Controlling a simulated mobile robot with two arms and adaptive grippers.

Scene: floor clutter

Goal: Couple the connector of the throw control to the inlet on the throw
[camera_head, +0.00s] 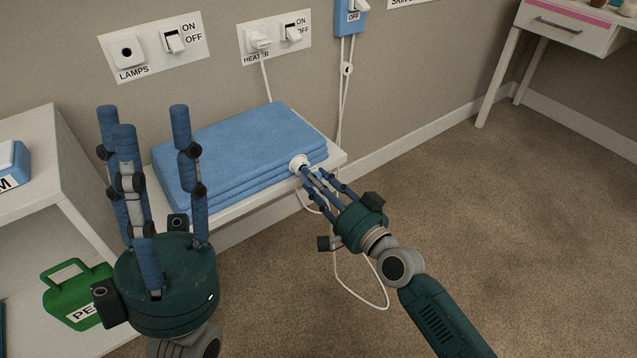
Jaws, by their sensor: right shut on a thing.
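The throw (240,140) is a folded blue blanket lying in a stack on a white bench. A round white piece (299,161) sits at its front right edge, at the fingertips of my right gripper (309,175). My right gripper is shut on a white connector, mostly hidden by the fingers. I cannot tell whether connector and inlet are joined. A white cable (376,290) hangs in a loop below this gripper. A blue box (351,20) marked OFF, perhaps the throw control, is on the wall with white cords below it. My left gripper (142,115) is open and empty, fingers pointing up.
A wall plate (152,47) reads LAMPS; another (274,38) reads HEATER, with a plug and cord. A white shelf unit (40,170) stands at left with a green case (75,293). A desk (575,25) stands at far right. The carpet at right is clear.

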